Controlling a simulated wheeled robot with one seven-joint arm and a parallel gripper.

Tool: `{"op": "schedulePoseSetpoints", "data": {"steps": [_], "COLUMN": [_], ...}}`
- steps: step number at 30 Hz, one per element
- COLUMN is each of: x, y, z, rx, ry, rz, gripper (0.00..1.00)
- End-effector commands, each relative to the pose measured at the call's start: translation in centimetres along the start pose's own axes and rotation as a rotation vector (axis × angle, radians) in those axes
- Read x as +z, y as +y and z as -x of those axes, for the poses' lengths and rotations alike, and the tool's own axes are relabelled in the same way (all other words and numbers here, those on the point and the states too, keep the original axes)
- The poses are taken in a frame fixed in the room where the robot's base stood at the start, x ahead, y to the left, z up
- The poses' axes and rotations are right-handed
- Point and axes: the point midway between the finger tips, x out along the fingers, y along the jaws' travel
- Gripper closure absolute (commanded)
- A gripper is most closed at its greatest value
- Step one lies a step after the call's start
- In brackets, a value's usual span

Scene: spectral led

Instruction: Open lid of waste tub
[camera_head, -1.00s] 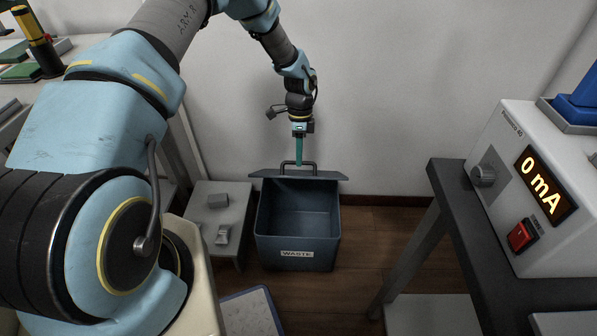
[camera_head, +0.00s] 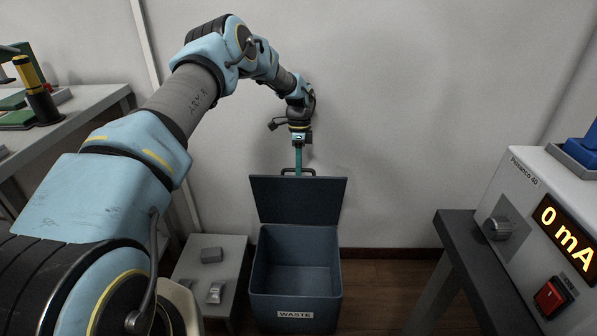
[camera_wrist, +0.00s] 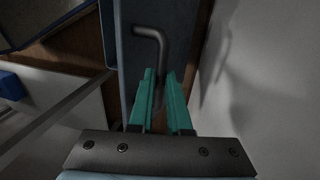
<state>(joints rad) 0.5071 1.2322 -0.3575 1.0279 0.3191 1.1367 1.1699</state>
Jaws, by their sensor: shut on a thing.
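The waste tub (camera_head: 295,283) stands on the floor by the wall, dark blue-grey with a "WASTE" label on its front. Its lid (camera_head: 298,203) stands raised, close to upright, at the tub's back edge, and the tub's inside shows empty. A dark bar handle (camera_head: 313,171) is at the lid's upper edge. My gripper (camera_head: 298,170) points down from above, its teal fingers shut on the handle. In the wrist view the handle (camera_wrist: 152,33) runs down to the fingers (camera_wrist: 161,98), which partly hide it.
A low grey stand (camera_head: 190,280) with small grey blocks is left of the tub. A dark table (camera_head: 458,232) with a power supply (camera_head: 545,215) reading 0 mA is at the right. A pale wall (camera_head: 400,130) is close behind the tub and my gripper.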

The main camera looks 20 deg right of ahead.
Motion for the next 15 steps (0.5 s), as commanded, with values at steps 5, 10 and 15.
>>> {"op": "schedulePoseSetpoints", "data": {"steps": [5, 10, 15], "x": [0.27, 0.28, 0.20], "y": [0.04, 0.06, 0.04], "z": [-0.62, -0.65, -0.45], "rx": [0.006, 0.006, 0.004], "ry": [-0.005, -0.005, -0.004], "rz": [0.000, 0.001, 0.001], "gripper": [1.00, 1.00, 0.65]}}
